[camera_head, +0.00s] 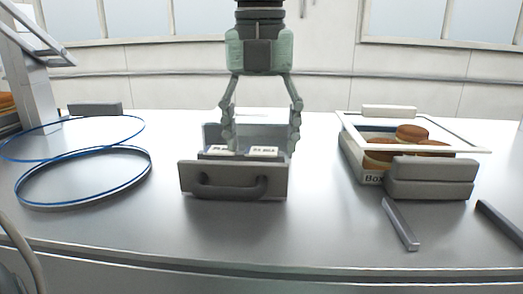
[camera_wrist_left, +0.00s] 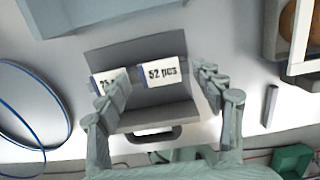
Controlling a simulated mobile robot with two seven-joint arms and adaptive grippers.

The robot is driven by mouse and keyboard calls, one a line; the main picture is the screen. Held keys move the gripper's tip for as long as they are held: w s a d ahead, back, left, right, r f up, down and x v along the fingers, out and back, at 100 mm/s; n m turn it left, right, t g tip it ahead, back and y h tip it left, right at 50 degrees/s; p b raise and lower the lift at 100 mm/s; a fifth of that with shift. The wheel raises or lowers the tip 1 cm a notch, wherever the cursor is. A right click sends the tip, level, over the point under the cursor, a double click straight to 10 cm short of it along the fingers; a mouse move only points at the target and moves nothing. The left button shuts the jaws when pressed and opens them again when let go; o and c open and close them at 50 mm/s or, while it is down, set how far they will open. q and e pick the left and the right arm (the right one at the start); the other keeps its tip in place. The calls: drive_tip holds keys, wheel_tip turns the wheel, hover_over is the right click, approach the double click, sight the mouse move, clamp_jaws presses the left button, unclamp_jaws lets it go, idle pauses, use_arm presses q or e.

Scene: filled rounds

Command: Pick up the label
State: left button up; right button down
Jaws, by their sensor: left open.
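A white label reading "52 pcs" (camera_wrist_left: 161,73) lies in a small grey holder (camera_head: 233,181) with a dark front handle. A second white label (camera_wrist_left: 104,82) lies to its left, its text partly hidden by a finger. In the head view both labels show inside the holder, the right one (camera_head: 262,151) and the left one (camera_head: 216,150). My left gripper (camera_head: 262,133) points down over the holder, fingers spread to either side and empty. In the wrist view its fingertips (camera_wrist_left: 164,75) frame the "52 pcs" label. My right gripper is not in view.
Blue rings (camera_head: 85,202) lie on the left of the grey table. At right stands a box of brown rounds (camera_head: 365,167) with a white frame (camera_head: 465,139) over it and grey blocks (camera_head: 430,179) in front. A grey bar (camera_head: 401,224) lies nearer. The front middle is clear.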

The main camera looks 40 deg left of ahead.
use_arm(q)
drive_tip(key=shift+f, duration=0.15)
drive_tip(key=shift+c, duration=0.5)
drive_tip(key=c, duration=0.7)
